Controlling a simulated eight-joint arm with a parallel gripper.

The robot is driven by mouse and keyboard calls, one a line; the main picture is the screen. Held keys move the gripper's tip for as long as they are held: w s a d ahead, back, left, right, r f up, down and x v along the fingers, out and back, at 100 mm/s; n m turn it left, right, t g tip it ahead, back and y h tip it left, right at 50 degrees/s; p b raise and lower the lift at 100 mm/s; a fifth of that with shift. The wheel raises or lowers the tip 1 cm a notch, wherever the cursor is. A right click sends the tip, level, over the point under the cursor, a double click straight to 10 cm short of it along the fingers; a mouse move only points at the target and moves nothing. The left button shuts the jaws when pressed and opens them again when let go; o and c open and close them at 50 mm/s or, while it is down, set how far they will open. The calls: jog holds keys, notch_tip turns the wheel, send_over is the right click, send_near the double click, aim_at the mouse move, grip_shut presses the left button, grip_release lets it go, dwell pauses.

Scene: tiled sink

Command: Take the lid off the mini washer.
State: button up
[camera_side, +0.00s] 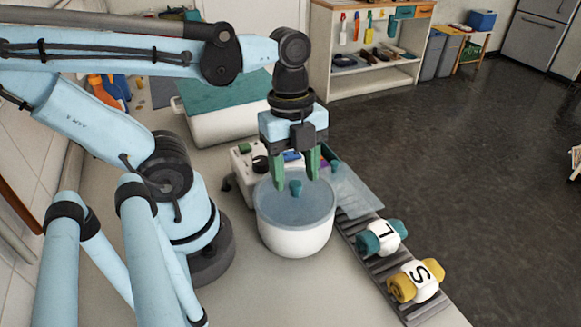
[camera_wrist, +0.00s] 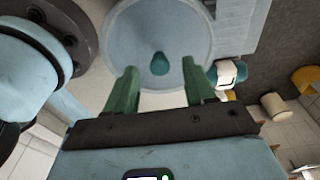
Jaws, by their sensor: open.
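The mini washer (camera_side: 295,239) is a round white tub on the counter, with a grey-blue round lid (camera_side: 275,208) on top. A small teal knob (camera_side: 296,188) stands up at the middle of the lid. My gripper (camera_side: 296,176) is above the lid, pointing down, with its two green fingers apart and nothing held. In the side view the fingertips are close to the knob's height, one on each side. In the wrist view the knob (camera_wrist: 159,64) lies between the open fingers (camera_wrist: 160,76). I cannot tell whether either finger touches it.
A white control box (camera_side: 243,165) adjoins the washer at the back. A dark ribbed rack (camera_side: 366,258) on the right holds a teal roll (camera_side: 365,243) and a yellow roll (camera_side: 400,288) with white labels. A teal-topped white chest (camera_side: 226,127) stands behind.

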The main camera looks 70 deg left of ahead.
jog(key=shift+d+f, duration=0.1)
jog(key=shift+f, duration=0.55)
grip_shut()
